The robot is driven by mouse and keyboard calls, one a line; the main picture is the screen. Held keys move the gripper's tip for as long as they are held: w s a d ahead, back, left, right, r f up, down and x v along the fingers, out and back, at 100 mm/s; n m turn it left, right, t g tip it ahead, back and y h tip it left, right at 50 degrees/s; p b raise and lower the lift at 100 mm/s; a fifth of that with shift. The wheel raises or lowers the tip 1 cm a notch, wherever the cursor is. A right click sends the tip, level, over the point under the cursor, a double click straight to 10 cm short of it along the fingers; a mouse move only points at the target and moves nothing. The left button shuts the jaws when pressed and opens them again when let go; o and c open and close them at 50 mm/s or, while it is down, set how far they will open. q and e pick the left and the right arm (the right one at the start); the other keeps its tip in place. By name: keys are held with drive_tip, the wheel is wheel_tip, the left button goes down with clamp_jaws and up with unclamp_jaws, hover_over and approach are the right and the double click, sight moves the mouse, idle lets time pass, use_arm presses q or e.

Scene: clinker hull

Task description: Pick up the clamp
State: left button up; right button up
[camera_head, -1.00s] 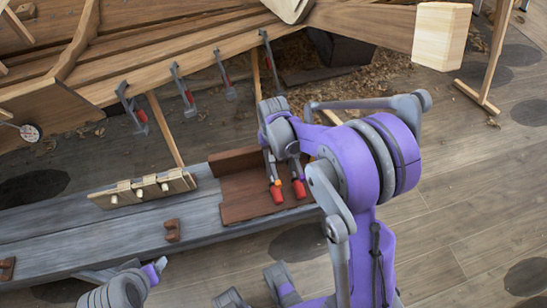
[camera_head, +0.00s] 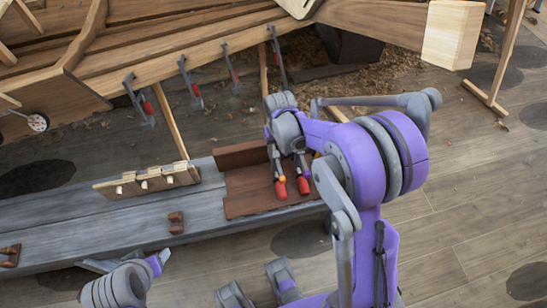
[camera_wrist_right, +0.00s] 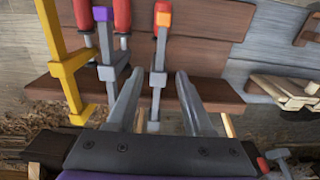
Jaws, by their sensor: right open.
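Several clamps with red handles lie side by side on a brown board (camera_head: 245,203) on the grey bench. In the right wrist view, a grey clamp with an orange-topped end (camera_wrist_right: 158,62) stands between the two fingers of my right gripper (camera_wrist_right: 160,78). The fingers are open, one to each side of its bar; I cannot tell whether they touch it. A purple-and-grey clamp (camera_wrist_right: 106,72) and a yellow clamp (camera_wrist_right: 62,62) lie to its left. In the head view, my right gripper (camera_head: 288,160) is over the board and partly hides the clamps.
The wooden hull (camera_head: 200,55) is behind the bench, with several clamps (camera_head: 191,85) hanging along its plank edge. A pegged wooden rack (camera_head: 147,181) and a small brown block (camera_head: 176,222) are on the bench (camera_head: 110,222) to the left.

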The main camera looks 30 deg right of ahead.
drive_tip(key=w+b, duration=0.1)
drive_tip(key=w, duration=0.1)
drive_tip(key=w+d+b, duration=0.1)
drive_tip(key=w+r+b, duration=0.1)
drive_tip(key=w+b, duration=0.1)
drive_tip(key=shift+w+d+r, duration=0.1)
drive_tip(key=shift+w+d, duration=0.15)
drive_tip(key=shift+w, duration=0.1)
drive_tip(key=w+d+r+b, duration=0.1)
drive_tip(key=w+r+b, duration=0.2)
drive_tip(key=w, duration=0.2)
drive_tip(key=f+b, duration=0.1)
drive_tip(key=f, duration=0.4)
drive_tip(key=shift+s, duration=0.2)
wheel_tip(320, 180, down, 5)
drive_tip(key=shift+f+b, duration=0.1)
drive_tip(key=shift+b, duration=0.75)
clamp_jaws()
